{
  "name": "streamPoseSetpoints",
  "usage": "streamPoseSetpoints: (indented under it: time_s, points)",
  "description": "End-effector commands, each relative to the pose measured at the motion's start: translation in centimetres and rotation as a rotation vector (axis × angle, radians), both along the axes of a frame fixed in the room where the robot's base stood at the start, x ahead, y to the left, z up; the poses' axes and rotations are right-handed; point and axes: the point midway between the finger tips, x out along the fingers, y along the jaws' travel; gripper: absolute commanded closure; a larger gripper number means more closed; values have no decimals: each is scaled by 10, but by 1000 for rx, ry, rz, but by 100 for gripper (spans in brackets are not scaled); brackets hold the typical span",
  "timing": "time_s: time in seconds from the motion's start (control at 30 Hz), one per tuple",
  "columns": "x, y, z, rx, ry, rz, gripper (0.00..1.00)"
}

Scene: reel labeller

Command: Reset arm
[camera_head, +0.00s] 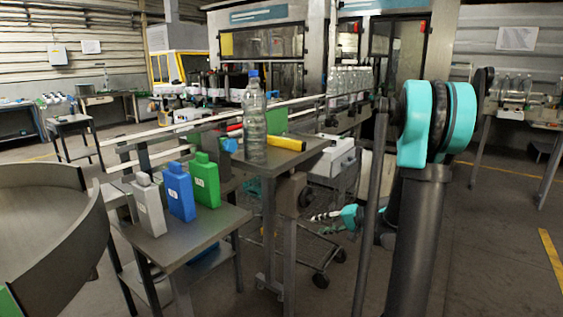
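My arm rises at the right on a dark column, with a large teal joint at its top. Lower down, behind the thin dark post, a small teal part of my arm shows. What looks like my gripper (322,216) points left from it, low beside the small table and below its top. It is small and partly lost against the clutter, so I cannot tell whether its fingers are open or shut. I see nothing clearly held in it.
A small table (222,217) holds grey (149,205), blue (179,191) and green (207,181) bottles. A clear bottle with a blue cap (254,120) stands on a higher table beside a conveyor. A wheeled cart (322,279) stands low behind. Floor is clear at right.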

Motion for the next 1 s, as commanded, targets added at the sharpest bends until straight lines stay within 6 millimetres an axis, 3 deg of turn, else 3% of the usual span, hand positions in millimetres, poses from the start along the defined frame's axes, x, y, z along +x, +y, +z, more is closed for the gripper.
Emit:
streamPoseSetpoints:
  time_s: [0.1,0.27,0.6,0.8,1.0]
  points:
    - [-38,15,-5,-134,34,27,64]
    - [-89,22,-17,-322,68,58,64]
    - [-197,2,-44,-730,85,127,64]
    - [-241,-21,-56,-927,67,159,64]
    - [-258,-34,-61,-1017,54,171,64]
